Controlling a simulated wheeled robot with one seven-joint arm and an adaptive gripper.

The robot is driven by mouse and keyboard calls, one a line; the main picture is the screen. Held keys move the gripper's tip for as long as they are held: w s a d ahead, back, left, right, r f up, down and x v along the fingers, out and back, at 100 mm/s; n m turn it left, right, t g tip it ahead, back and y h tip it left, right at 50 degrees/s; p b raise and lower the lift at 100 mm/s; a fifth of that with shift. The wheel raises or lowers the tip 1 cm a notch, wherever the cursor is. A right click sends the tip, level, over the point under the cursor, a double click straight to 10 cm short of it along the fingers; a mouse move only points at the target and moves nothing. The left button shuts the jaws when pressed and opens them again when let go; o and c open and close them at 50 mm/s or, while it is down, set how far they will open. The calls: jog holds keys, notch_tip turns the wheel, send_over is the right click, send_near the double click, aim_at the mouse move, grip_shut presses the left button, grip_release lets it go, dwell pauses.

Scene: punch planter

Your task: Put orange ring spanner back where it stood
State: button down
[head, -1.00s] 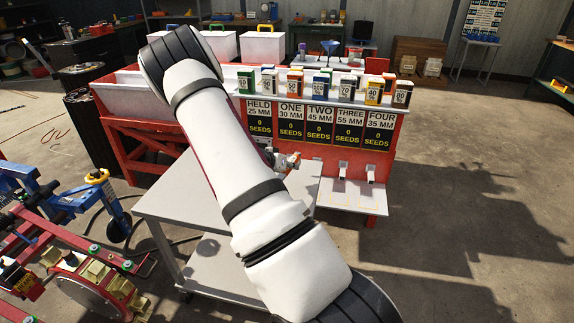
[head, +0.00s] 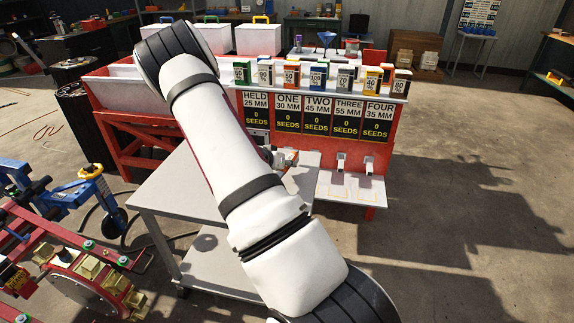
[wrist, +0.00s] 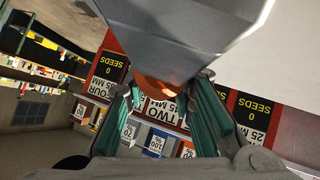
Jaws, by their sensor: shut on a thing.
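My gripper (head: 284,158) shows small beyond my arm, over the far part of the grey table (head: 180,191). In the wrist view my gripper (wrist: 163,96) has its teal-padded fingers on both sides of an orange piece, which I take as the orange ring spanner (wrist: 155,88). It is shut on it. A broad grey shape runs from the orange piece to the top of that view; I cannot tell whether it belongs to the spanner. The ring's full outline is hidden. My arm hides part of the table.
A red seed stand (head: 378,150) has signs marked HELD, ONE, TWO, THREE and FOUR. Several seed boxes (head: 317,77) line its shelf. Red and blue machinery (head: 60,235) stands at the left. The floor (head: 480,200) at the right is open.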

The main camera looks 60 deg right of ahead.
jog(key=shift+f+b, duration=0.35)
jog(key=shift+f, duration=0.2)
jog(key=c, duration=1.3)
grip_release()
jog(key=v, duration=1.2)
jog(key=shift+w, duration=0.15)
